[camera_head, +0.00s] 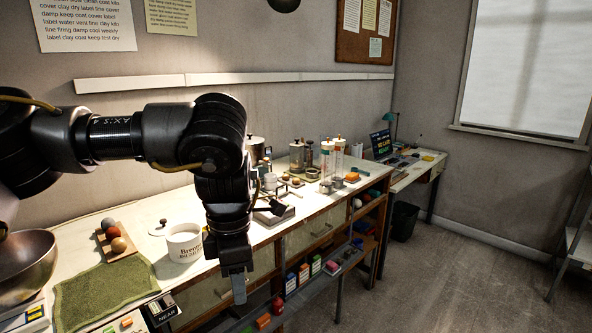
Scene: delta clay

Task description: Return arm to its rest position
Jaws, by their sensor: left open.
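My left arm (150,135) comes in from the left, reaches across the upper left of the view and bends downward at its elbow. My left gripper (239,290) hangs at its end, pointing down, in front of the workbench's (292,235) front edge. Its jaws are open, and I see nothing held between them. My right arm and right gripper are not in view.
A green cloth (105,292), a metal bowl (26,265) and a board with coloured balls (117,244) lie at the left. Clear cylinders (327,160) stand farther back. Boxes (303,273) fill the shelf below. The floor (455,275) at the right is mostly free.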

